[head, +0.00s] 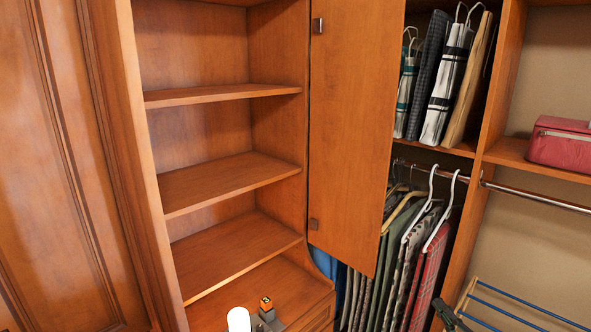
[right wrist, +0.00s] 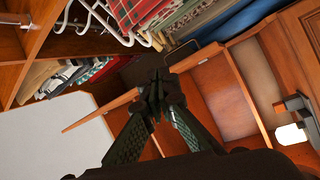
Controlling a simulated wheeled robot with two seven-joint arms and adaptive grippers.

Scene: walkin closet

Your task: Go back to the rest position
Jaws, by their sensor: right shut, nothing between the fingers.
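My right gripper (head: 447,313) shows at the bottom right edge of the head view, dark and partly cut off, in front of the hanging clothes and the blue rods. In the right wrist view its dark green fingers (right wrist: 157,95) meet at the tips, shut with nothing between them. My left gripper is not in view.
An open wooden door (head: 352,130) stands beside empty shelves (head: 230,185). A red case (head: 563,145) sits on a right shelf. A white rounded item (head: 238,319) and a grey block (head: 266,318) show at the bottom.

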